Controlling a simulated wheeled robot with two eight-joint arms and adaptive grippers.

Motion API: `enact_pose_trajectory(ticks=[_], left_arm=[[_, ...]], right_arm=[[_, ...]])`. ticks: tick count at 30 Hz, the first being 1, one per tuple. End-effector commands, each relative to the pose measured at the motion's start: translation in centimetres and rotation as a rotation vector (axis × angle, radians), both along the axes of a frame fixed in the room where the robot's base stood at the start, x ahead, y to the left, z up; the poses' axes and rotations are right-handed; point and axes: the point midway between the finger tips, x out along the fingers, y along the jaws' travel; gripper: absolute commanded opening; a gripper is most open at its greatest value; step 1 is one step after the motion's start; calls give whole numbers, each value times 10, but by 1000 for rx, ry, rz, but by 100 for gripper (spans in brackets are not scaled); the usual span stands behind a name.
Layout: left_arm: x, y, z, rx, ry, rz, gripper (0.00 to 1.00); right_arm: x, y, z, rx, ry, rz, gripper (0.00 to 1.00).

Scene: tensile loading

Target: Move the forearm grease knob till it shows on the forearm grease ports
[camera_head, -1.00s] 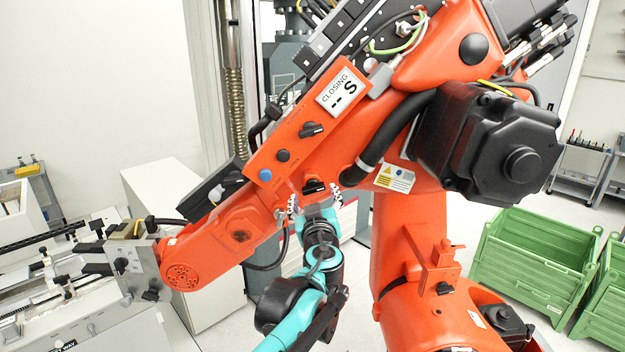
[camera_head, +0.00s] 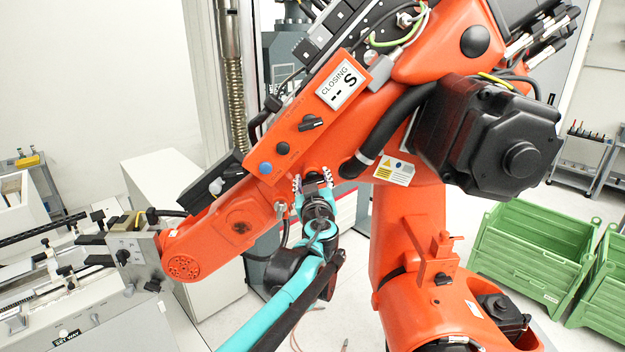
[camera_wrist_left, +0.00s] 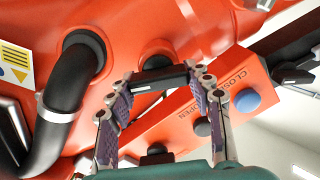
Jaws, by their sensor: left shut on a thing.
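A black bar-shaped knob (camera_wrist_left: 158,80) sits on the underside of the orange robot forearm (camera_head: 238,222); I take it for the forearm grease knob. My left gripper (camera_head: 313,179) comes up from below, its fingers shut on the knob's two ends. The left wrist view shows the fingers (camera_wrist_left: 161,84) on either side of the knob, with a pale mark on its front edge. In the head view the knob is mostly hidden by my gripper. No lettering for the grease ports can be read.
An orange panel beside the knob carries a display (camera_head: 340,85) reading "CLOSING -- S", a black selector (camera_head: 311,123), a dark button (camera_head: 283,149) and a blue button (camera_head: 265,168). A black hose (camera_wrist_left: 72,100) lies close by. Green crates (camera_head: 535,255) stand right.

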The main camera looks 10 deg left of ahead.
Motion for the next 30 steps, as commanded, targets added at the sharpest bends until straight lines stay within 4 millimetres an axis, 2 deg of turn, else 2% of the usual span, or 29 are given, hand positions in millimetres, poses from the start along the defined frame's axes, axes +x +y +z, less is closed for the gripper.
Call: enact_pose_trajectory(ticks=[8,14,30], left_arm=[[0,0,0,38,8,0,22],[0,-1,-1,143,30,0,22],[1,-5,-1,627,134,-1,22]], right_arm=[[0,0,-2,0,0,0,40],[0,0,-7,0,0,0,40],[0,0,-24,0,0,0,40]])
